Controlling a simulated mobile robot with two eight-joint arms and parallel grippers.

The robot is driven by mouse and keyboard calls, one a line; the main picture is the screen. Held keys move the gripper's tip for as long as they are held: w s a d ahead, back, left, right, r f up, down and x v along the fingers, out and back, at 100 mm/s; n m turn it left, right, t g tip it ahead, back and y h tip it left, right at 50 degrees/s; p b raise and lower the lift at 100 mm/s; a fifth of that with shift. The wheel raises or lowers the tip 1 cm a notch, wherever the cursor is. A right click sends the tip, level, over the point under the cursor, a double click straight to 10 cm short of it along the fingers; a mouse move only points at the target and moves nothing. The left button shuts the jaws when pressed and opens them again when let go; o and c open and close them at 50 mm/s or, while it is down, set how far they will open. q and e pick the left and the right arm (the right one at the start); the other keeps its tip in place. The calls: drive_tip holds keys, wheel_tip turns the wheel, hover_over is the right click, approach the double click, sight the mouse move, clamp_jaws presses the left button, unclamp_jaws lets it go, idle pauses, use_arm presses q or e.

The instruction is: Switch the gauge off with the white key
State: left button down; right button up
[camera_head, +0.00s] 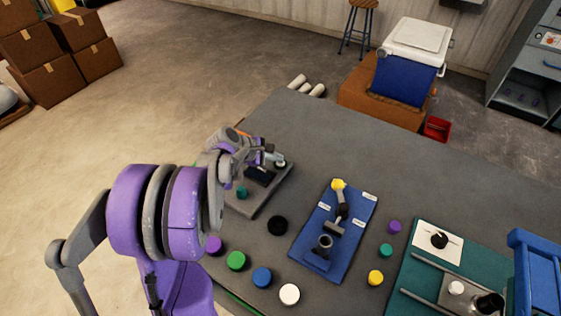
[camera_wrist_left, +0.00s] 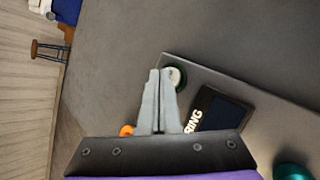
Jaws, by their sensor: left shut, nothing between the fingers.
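The gauge has a dark screen (camera_head: 260,176) on a grey base plate (camera_head: 268,200) at the table's left side. The screen also shows in the left wrist view (camera_wrist_left: 221,113), with partly hidden lettering beside it. A round white key (camera_head: 280,163) with a dark green rim sits near the plate's far corner; it also shows in the left wrist view (camera_wrist_left: 176,76). My left gripper (camera_head: 272,156) is shut and empty. In the left wrist view its fingertips (camera_wrist_left: 160,72) appear right beside the white key; I cannot tell whether they touch it. My right gripper is out of view.
A teal knob (camera_head: 242,193) stands on the plate's near part. Several coloured discs, including a black one (camera_head: 278,225), lie nearby. A blue mat (camera_head: 310,240) with a jointed stand lies to the right. The table's far middle is clear.

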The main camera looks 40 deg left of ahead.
sight(278, 165)
use_arm(q)
drive_tip(key=shift+r, duration=0.35)
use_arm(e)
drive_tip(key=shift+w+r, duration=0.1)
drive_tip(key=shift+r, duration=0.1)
use_arm(q)
drive_tip(key=shift+w+r+p, duration=0.1)
drive_tip(key=shift+r+p, duration=1.5)
drive_tip(key=shift+r, duration=1.35)
drive_tip(key=shift+f, duration=0.1)
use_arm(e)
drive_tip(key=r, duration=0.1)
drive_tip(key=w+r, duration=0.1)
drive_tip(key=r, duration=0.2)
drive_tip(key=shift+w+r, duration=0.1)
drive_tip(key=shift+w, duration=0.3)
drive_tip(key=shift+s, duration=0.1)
use_arm(q)
drive_tip(key=shift+d, duration=0.35)
drive_tip(key=s+d+m+g+y, duration=0.2)
drive_tip(key=s+d+m+g, duration=0.1)
drive_tip(key=s+d+m, duration=1.6)
drive_tip(key=d+m, duration=0.2)
drive_tip(key=m, duration=0.1)
drive_tip(key=shift+d+f+m+y, duration=0.25)
drive_tip(key=shift+f+m+y, duration=0.05)
drive_tip(key=shift+m, duration=0.1)
